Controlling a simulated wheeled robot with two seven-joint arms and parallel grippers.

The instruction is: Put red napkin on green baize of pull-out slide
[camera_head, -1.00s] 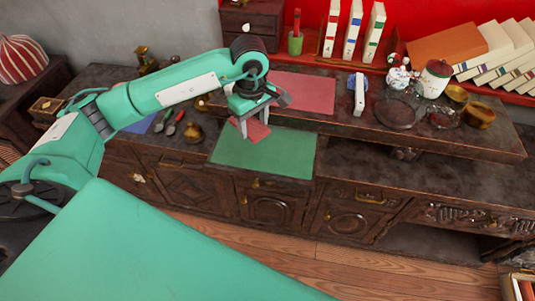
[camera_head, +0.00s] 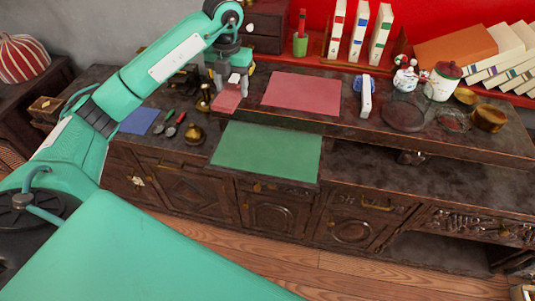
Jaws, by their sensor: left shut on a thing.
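The red napkin (camera_head: 227,102) is a small folded reddish piece at the tips of my left gripper (camera_head: 231,86). The gripper points down and is shut on the napkin, over the back left part of the dark sideboard. Whether the napkin touches the wood is unclear. The green baize (camera_head: 266,151) lies bare on the pull-out slide at the sideboard's front, nearer the camera and to the right of the napkin. My right gripper is out of view.
A larger pinkish-red mat (camera_head: 302,93) lies right of the gripper. A brass bell (camera_head: 195,134), spoons (camera_head: 176,125) and a blue cloth (camera_head: 139,121) lie to the left. A dark drawer box (camera_head: 268,27) and a green cup (camera_head: 300,44) stand behind.

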